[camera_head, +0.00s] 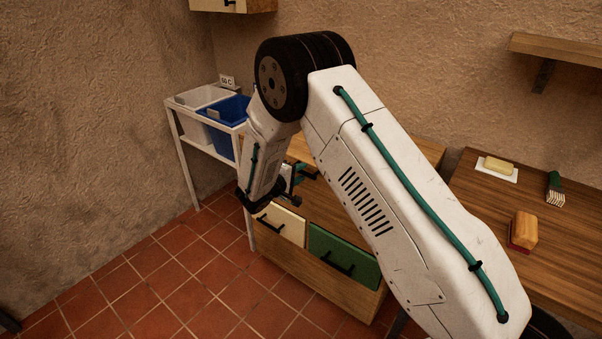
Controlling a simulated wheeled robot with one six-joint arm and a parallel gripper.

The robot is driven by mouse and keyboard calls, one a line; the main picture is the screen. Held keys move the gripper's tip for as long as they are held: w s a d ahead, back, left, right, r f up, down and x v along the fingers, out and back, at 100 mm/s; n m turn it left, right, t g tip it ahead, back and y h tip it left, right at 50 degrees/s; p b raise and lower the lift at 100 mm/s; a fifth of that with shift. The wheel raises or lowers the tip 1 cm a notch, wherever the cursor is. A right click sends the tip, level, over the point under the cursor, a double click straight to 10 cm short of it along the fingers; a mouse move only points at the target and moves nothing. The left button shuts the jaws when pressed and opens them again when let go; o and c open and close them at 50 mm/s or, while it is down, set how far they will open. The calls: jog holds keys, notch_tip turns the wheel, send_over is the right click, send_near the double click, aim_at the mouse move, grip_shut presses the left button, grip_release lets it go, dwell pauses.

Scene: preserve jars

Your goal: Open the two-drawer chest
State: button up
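The wooden two-drawer chest (320,287) stands on the floor in the middle, partly hidden behind my arm. Its front has a cream drawer (285,221) on the left and a green drawer (352,250) on the right, each with a black bar handle. Both drawers look shut, though my arm covers part of the chest. My gripper (298,184) is above and in front of the cream drawer, apart from its handle as far as I can see. It is small and partly hidden by my wrist, so whether its fingers are open is unclear.
A white rack (185,158) with a white bin (196,97) and a blue bin (224,117) stands left of the chest. A wooden table (487,222) with a yellow block, a brush and a loaf-shaped item is at right. Tiled floor is clear at front left.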

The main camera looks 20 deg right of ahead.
jog(key=shift+w+d+f, duration=0.15)
jog(key=shift+w+d, duration=0.2)
jog(key=shift+d, duration=0.2)
